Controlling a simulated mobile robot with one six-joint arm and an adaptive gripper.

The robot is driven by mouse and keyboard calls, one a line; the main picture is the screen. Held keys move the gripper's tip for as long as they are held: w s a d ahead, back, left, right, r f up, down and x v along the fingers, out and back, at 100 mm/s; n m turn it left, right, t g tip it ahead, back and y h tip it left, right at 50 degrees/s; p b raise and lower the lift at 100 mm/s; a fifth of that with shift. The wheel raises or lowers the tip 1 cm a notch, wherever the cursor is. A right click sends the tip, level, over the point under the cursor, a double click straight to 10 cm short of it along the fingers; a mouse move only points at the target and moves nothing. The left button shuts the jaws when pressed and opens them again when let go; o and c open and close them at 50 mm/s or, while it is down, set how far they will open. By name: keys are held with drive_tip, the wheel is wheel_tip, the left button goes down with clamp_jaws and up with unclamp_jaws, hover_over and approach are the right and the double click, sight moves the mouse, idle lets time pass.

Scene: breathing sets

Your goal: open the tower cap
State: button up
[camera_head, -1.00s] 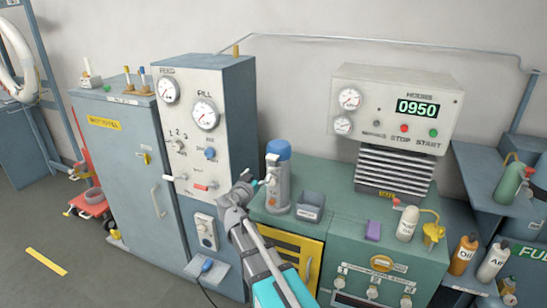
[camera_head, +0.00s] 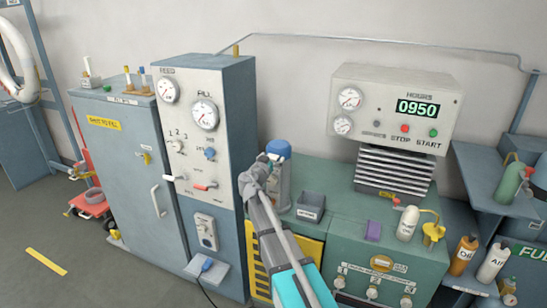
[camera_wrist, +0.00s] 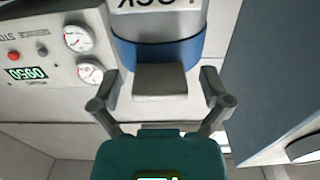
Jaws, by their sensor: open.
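The tower (camera_head: 284,182) is a grey upright cylinder on the green bench, topped by a blue cap (camera_head: 279,148). My gripper (camera_head: 268,160) is close beside the cap and hides part of the tower's left side. In the wrist view the picture is upside down. There the blue cap (camera_wrist: 190,52) shows as a band below the pale body with partly cut-off lettering. My open gripper (camera_wrist: 160,76) has one finger on each side of a grey block (camera_wrist: 160,82) in front of the cap. I cannot tell whether the block belongs to the cap, or whether anything touches.
A tall panel with gauges (camera_head: 205,113) stands close on the left. A grey bin (camera_head: 311,205) is right of the tower. The control box (camera_head: 395,110) with a 0950 display stands behind at right. A purple block (camera_head: 373,231) and bottles are further right.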

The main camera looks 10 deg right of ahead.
drive_tip(key=shift+w+d, duration=0.35)
drive_tip(key=shift+w, duration=0.15)
drive_tip(key=c, duration=1.3)
drive_tip(key=shift+a, duration=0.1)
drive_tip(key=shift+c, duration=0.2)
drive_tip(key=shift+a+r+p, duration=0.1)
drive_tip(key=shift+r+p, duration=0.15)
drive_tip(key=shift+p, duration=0.2)
